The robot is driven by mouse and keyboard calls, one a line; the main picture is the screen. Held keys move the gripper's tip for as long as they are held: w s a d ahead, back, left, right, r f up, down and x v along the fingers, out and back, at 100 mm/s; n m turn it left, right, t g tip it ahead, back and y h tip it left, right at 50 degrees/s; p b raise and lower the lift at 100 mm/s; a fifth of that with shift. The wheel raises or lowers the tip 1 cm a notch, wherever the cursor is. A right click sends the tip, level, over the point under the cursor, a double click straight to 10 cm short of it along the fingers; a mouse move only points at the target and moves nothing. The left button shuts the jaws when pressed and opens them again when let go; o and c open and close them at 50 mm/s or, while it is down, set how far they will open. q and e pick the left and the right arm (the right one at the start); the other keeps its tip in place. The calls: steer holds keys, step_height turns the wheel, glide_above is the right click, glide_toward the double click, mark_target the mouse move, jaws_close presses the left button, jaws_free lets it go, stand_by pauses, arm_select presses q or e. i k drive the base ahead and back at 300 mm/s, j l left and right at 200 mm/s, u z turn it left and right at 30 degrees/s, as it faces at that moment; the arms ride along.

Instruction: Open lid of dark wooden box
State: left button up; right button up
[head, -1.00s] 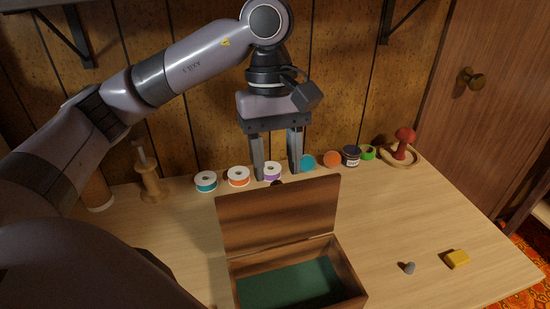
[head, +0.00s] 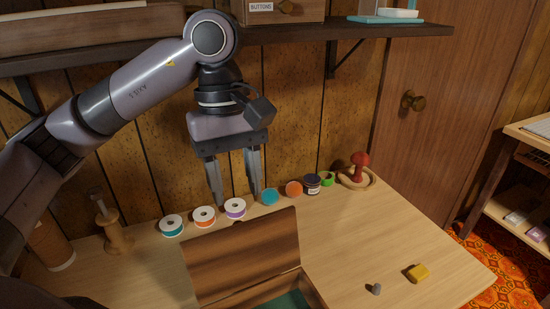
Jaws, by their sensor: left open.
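The dark wooden box (head: 317,298) is at the bottom of the head view, its front cut off by the picture edge. Its lid (head: 240,255) stands raised at the back, leaning up toward the wall. A strip of green lining (head: 290,301) shows inside. My left gripper (head: 238,198) is above and behind the lid, pointing down near the row of spools. Its fingers are apart with nothing held between them, and it is clear of the lid. My right gripper is not in view.
Thread spools (head: 204,216) and small jars line the table's back. A red mushroom (head: 360,167) stands at the back right. A thimble (head: 375,288) and a yellow block (head: 417,273) lie right of the box. A shelf (head: 300,45) runs above. The table's right side is mostly clear.

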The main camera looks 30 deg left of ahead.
mark_target(220, 264)
steer(key=k+l, duration=0.1)
steer(key=l, duration=0.2)
steer(key=k+l, duration=0.65)
steer(key=k, duration=0.1)
